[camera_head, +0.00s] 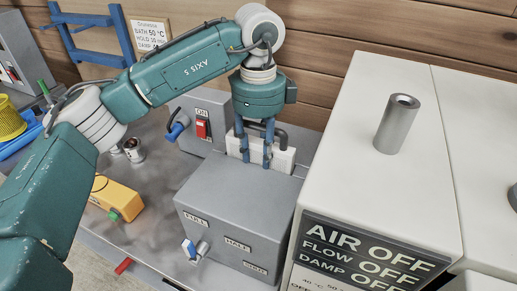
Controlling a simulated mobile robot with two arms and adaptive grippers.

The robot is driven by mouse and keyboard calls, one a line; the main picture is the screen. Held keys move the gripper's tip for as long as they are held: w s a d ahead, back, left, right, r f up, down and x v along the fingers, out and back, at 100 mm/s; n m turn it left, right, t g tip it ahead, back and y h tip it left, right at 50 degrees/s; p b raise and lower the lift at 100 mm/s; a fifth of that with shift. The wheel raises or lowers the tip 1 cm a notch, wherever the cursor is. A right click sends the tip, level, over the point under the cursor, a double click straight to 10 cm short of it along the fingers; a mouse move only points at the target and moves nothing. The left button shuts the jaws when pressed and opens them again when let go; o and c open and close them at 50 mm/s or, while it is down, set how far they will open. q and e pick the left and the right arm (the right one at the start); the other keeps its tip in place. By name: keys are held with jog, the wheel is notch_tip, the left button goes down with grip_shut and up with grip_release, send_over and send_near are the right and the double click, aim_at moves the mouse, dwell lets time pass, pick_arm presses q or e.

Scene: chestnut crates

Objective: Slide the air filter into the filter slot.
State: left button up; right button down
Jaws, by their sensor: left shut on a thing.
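The air filter (285,158) is a white, ribbed block with a dark handle arch on top. My left gripper (256,155) points down from above, its blue fingers shut on the air filter. The filter stands upright at the rear of the grey box (235,190) marked FULL and HALF. Its lower part is hidden behind the box's top edge. The filter slot's opening is not clearly visible, so I cannot tell how deep the filter sits. My right gripper is not in view.
A white cabinet (345,165) with a metal pipe stub (397,124) stands close on the right. A grey unit with a red switch (202,129) is behind. A yellow device (116,198) lies on the bench at left. Some bare bench shows between.

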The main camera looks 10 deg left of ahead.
aim_at(258, 128)
pick_arm(q)
jog(key=shift+f, duration=0.15)
jog(key=o, duration=1.3)
notch_tip(258, 128, up, 12)
jog(key=shift+r, duration=0.1)
